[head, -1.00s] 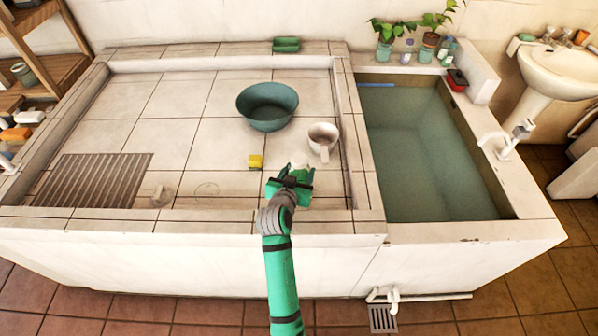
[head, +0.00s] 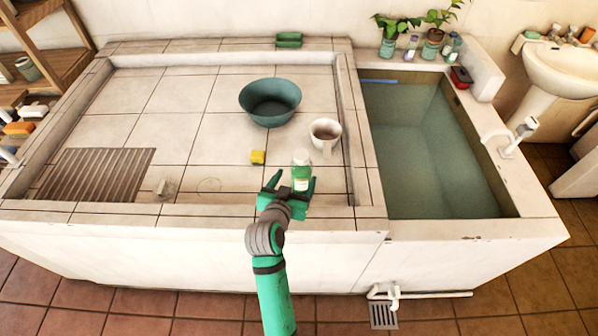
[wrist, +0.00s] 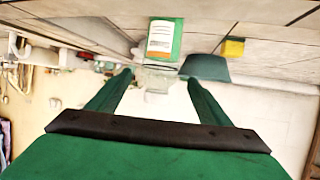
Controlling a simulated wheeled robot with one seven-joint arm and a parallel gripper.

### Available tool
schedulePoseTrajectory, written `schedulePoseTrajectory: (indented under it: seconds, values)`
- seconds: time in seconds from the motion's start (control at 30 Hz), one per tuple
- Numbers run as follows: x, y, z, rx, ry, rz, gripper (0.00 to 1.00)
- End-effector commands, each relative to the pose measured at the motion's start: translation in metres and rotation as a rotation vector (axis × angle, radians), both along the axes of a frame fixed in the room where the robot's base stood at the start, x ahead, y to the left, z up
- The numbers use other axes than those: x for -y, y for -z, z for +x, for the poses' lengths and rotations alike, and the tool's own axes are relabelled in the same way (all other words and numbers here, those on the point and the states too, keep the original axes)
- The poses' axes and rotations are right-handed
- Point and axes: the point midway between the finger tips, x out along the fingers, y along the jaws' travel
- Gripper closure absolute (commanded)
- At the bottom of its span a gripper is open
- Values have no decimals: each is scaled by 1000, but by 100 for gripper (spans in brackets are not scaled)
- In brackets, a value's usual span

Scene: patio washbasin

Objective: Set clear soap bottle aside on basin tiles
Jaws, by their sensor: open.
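The clear soap bottle (head: 301,170), with green contents and a white-and-orange label, stands upright on the basin tiles near the front ledge. My gripper (head: 290,184) is open at the bottle's near side, with its fingers spread. In the wrist view, which is upside down, the bottle (wrist: 165,42) shows just beyond and between the open fingertips (wrist: 158,77). No finger visibly presses on it. Part of its lower body is hidden by my gripper in the head view.
A white mug (head: 326,134) stands close behind the bottle. A teal bowl (head: 270,102) is farther back, and a yellow block (head: 258,157) lies to the left. A water-filled trough (head: 425,150) is at right. Tiles at left are mostly clear around a drain grate (head: 97,174).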

Motion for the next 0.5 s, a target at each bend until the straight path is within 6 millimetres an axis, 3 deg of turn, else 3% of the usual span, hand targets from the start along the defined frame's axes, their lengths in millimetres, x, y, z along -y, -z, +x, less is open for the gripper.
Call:
schedulePoseTrajectory:
  seconds: [0.2, 0.5]
  values:
    - [-8, -11, -28, -1, -1, 1, 28]
    - [-10, -16, -37, -1, 0, 0, 28]
